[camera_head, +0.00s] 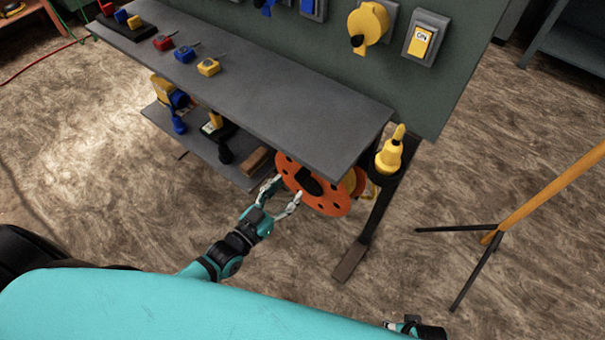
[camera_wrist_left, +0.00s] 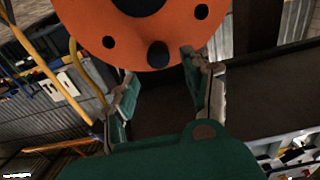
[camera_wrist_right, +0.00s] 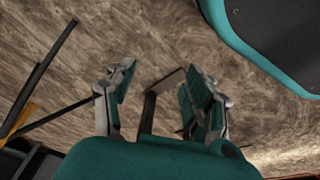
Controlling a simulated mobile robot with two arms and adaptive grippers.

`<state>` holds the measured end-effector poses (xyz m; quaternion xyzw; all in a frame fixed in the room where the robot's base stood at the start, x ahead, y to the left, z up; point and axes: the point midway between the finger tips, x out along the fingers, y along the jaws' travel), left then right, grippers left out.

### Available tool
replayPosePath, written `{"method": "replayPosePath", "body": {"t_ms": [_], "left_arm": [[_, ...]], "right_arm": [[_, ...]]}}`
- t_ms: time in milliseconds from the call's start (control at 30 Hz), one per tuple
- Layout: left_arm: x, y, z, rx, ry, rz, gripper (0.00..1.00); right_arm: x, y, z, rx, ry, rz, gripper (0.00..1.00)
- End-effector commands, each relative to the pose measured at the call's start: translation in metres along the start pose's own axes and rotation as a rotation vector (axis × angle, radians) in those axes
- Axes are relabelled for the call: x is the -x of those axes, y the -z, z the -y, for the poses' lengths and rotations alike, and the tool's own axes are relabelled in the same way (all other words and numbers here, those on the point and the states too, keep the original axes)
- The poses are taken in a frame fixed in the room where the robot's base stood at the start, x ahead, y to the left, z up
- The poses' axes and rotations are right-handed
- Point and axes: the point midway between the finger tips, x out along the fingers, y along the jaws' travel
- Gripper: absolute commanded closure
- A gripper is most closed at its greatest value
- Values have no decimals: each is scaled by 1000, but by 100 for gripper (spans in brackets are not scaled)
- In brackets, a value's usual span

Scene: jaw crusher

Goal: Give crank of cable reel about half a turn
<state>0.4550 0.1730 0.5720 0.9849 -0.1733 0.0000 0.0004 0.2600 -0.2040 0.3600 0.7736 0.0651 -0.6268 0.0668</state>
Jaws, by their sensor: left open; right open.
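The cable reel (camera_head: 335,208) is an orange disc with round holes and a dark hub (camera_head: 308,181), mounted under the right end of the grey workbench. In the left wrist view the reel's orange face (camera_wrist_left: 85,22) fills the top. A dark knob (camera_wrist_left: 157,53), apparently the crank handle, stands out near the disc's lower edge. My left gripper (camera_head: 286,190) is open at the reel's lower left edge; in its wrist view its fingertips (camera_wrist_left: 160,70) are on either side of the knob, with gaps visible. My right gripper (camera_wrist_right: 158,75) is open and empty over the floor, away from the reel.
The workbench top (camera_head: 290,105) overhangs the reel. A lower shelf (camera_head: 215,155) holds tools and a brown block (camera_head: 258,161). A yellow bottle (camera_head: 390,152) sits in a holder right of the reel. An orange tripod (camera_head: 495,235) stands at right. Floor in front is clear.

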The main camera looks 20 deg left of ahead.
Motion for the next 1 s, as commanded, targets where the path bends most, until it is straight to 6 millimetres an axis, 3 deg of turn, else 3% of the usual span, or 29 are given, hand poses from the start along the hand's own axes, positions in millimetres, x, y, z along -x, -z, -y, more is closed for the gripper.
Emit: {"method": "replayPosePath", "body": {"t_ms": [100,300,500,767,1000], "left_arm": [[-27,0,0,-1,1,-4,50],[-57,0,0,-1,0,-3,50],[-69,0,0,0,0,0,50],[-70,0,0,0,0,1,50],[-70,0,0,-1,0,0,80]], "right_arm": [[7,6,-1,-1,-1,-7,47],[19,15,-1,-2,-2,-16,47],[25,18,-2,-3,-3,-18,47],[26,18,-2,-3,-3,-18,47],[26,19,-2,-3,-3,-18,47]]}}
